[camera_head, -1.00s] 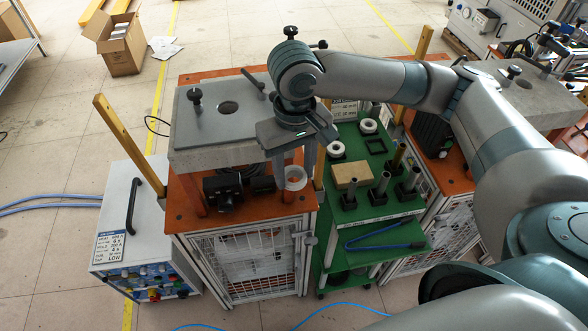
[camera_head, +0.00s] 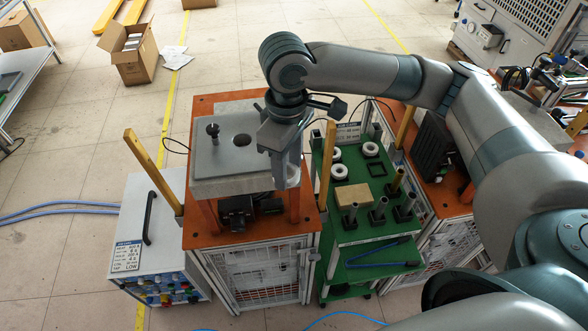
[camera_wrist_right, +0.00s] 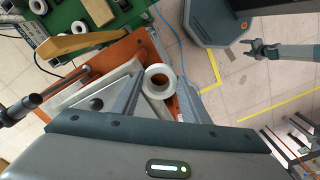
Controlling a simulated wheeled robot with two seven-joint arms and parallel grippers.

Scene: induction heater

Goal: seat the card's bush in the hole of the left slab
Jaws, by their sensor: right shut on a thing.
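The left slab (camera_head: 212,165) is a grey block with a plate on top. Its dark round hole (camera_head: 241,140) is open and empty. My right gripper (camera_head: 286,165) is at the slab's right front edge, right of the hole. It is shut on a pale ring-shaped bush (camera_wrist_right: 159,79), whose bore shows in the right wrist view. In the head view the bush is mostly hidden behind the fingers. The card (camera_head: 347,132) stands at the back of the green cart; its print is too small to read surely. My left gripper seems to show, small, in the wrist view (camera_wrist_right: 247,49); its jaws are unclear.
A black knobbed post (camera_head: 213,132) stands on the slab left of the hole. Yellow posts (camera_head: 326,160) rise beside the orange table (camera_head: 200,238). The green cart (camera_head: 325,222) holds several white rings, a tan block (camera_head: 352,196) and upright pegs.

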